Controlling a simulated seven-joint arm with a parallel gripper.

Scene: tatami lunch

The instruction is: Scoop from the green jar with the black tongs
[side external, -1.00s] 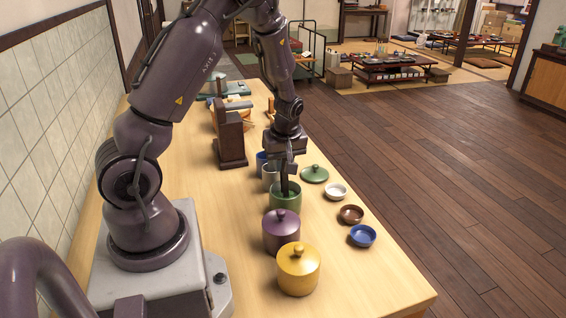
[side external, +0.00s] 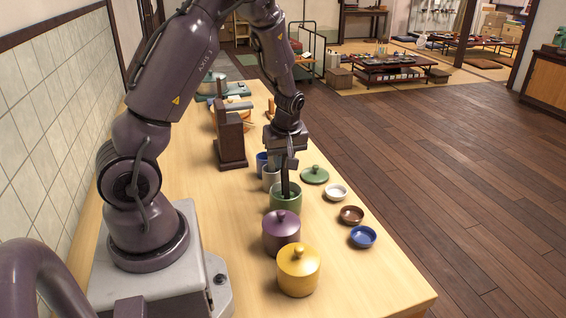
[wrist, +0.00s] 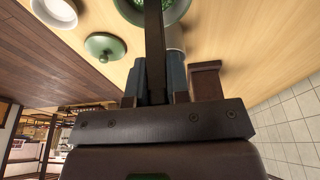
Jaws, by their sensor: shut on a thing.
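The green jar (side external: 286,202) stands open on the wooden table, and its rim shows at the top of the wrist view (wrist: 178,12) with green contents in it. My gripper (side external: 287,162) is above the jar, shut on the black tongs (side external: 285,182). The tongs point down, with their lower end inside the jar; the tips are hidden by the jar wall in the side view. In the wrist view the tongs (wrist: 154,45) run up from my gripper to the jar. The green lid (side external: 315,175) lies on the table to the right of the jar.
A purple lidded jar (side external: 281,233) and a yellow lidded jar (side external: 298,270) stand in front. White (side external: 336,192), brown (side external: 351,215) and blue (side external: 362,236) small bowls line the right edge. A grey cup (side external: 271,178), a blue cup (side external: 262,162) and a dark wooden stand (side external: 231,140) are behind.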

